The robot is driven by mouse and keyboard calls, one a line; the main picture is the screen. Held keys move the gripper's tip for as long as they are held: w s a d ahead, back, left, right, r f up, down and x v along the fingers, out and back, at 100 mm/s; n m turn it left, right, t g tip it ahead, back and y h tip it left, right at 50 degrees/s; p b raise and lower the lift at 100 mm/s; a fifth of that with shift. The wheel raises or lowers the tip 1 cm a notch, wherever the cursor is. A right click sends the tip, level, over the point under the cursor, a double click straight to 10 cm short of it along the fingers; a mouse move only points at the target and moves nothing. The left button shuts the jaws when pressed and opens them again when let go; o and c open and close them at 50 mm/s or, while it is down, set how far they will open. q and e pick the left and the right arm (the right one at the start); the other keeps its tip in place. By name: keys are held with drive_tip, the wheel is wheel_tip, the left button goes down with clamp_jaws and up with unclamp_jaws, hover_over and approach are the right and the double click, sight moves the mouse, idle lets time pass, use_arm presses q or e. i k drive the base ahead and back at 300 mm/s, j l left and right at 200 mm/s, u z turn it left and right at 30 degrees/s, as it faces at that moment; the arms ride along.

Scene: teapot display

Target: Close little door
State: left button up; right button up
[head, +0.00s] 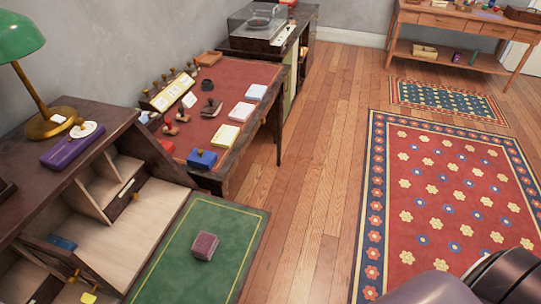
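The dark wooden writing desk (75,120) stands at the left, its compartments open to view. A narrow wooden panel (50,252) stands at an angle in the lower left compartment, with a brass key or knob (73,276) near its lower end. It looks like a little door standing open, but I cannot be sure. Another brass knob (135,197) shows on a small dark piece by the middle dividers. Neither gripper is in view. A grey and dark part at the lower right corner seems to be my own arm, without fingers showing.
A green writing surface (175,272) with a small dark red box (204,246) extends from the desk. A green lamp (48,125) and purple case (78,145) stand on top. A red-topped table (235,78) is behind. Open floor (318,190) and a patterned rug (440,195) lie right.

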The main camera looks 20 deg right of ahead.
sight(65, 262)
drive_tip(key=u, duration=0.95)
drive_tip(key=k+j, duration=0.05)
drive_tip(key=j, duration=0.05)
